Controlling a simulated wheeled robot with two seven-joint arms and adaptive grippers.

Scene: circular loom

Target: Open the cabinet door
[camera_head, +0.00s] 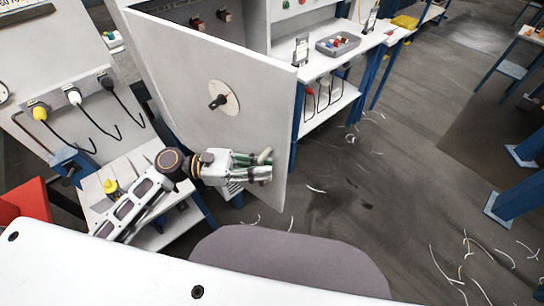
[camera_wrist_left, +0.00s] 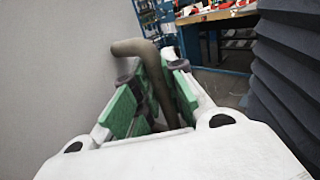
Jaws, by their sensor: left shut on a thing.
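The cabinet door (camera_head: 190,75) is a large light grey panel standing open at an angle, with its free edge towards the right in the head view. A round plate with a dark knob (camera_head: 221,99) is on its face. My left gripper (camera_head: 262,167) is shut on the bent tan door handle (camera_head: 265,155) near the door's lower right edge. In the left wrist view the handle (camera_wrist_left: 140,48) rises between the green finger pads, with the door face (camera_wrist_left: 50,70) along the left side. My right gripper is not in view.
A white bench with a grey tray (camera_head: 338,44) stands behind the door's free edge. A small table (camera_head: 125,170) and hanging cables are at the left. A red object (camera_head: 28,203) is at far left. Floor to the right is mostly clear, with scattered pale strands.

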